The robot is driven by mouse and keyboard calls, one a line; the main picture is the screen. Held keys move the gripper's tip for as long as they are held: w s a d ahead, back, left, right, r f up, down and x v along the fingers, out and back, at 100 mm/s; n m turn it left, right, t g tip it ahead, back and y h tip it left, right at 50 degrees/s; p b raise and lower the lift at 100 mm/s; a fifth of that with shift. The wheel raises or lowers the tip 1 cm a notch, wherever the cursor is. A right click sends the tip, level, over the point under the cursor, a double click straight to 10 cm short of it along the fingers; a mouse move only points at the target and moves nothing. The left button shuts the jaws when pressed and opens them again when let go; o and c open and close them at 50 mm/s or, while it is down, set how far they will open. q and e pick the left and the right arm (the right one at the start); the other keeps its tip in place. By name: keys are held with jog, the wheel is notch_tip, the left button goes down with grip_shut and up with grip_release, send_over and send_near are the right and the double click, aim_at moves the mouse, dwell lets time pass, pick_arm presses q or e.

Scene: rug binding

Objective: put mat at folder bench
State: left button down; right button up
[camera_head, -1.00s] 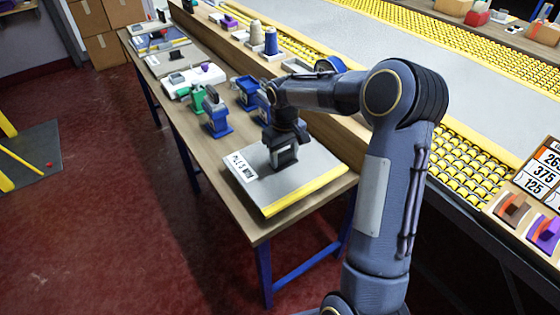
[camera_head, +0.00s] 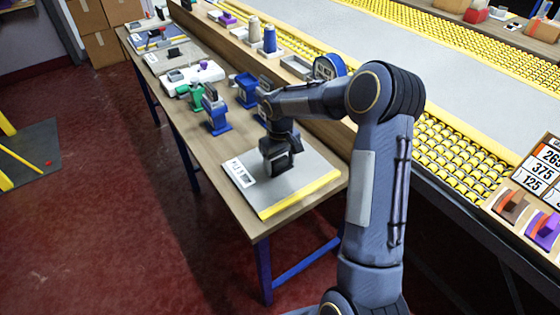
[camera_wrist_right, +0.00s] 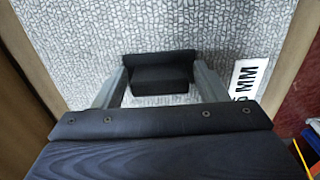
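The mat (camera_head: 304,180) is a flat grey sheet with a yellow strip along its near edge and a white label. It lies at the near end of the wooden bench (camera_head: 262,228), with no clear gap beneath it. A dark block-shaped grip (camera_wrist_right: 160,75) stands on its grey textured face in the right wrist view. My right gripper (camera_head: 278,160) is over the mat. In the right wrist view its two fingers (camera_wrist_right: 160,84) flank the block closely and appear shut on it. The fingertips are hidden in the head view. My left gripper is out of view.
Blue clamp-like tools (camera_head: 215,115), a green one (camera_head: 196,97) and a white device (camera_head: 192,78) stand farther back on the bench. Thread spools (camera_head: 270,40) stand behind a wooden ledge. A roller conveyor with yellow rollers (camera_head: 455,145) runs along the right. Red floor lies left.

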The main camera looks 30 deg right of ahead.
aim_at(280, 160)
jog(key=shift+o, duration=0.4)
jog(key=shift+r, duration=0.1)
jog(key=s+a+r+t, duration=0.1)
jog(key=s+r, duration=0.2)
jog(key=r, duration=0.5)
jog(key=s+a+r, duration=0.1)
jog(key=s+r, duration=0.1)
jog(key=r, duration=0.6)
jog(key=s+a+m+t+y, duration=0.1)
jog(key=s+a, duration=0.2)
jog(key=s, duration=0.4)
jog(key=s+a+f+m+t+y, duration=0.1)
jog(key=s+a+t, duration=0.1)
jog(key=s, duration=0.6)
jog(key=s+a+t+y, duration=0.1)
jog(key=s+a, duration=0.3)
jog(key=s, duration=0.4)
jog(key=shift+s+a+f+m+t+y, duration=0.15)
jog(key=shift+a+f+m+t+y, duration=0.15)
jog(key=shift+f+m+y, duration=0.1)
jog(key=shift+r, duration=0.1)
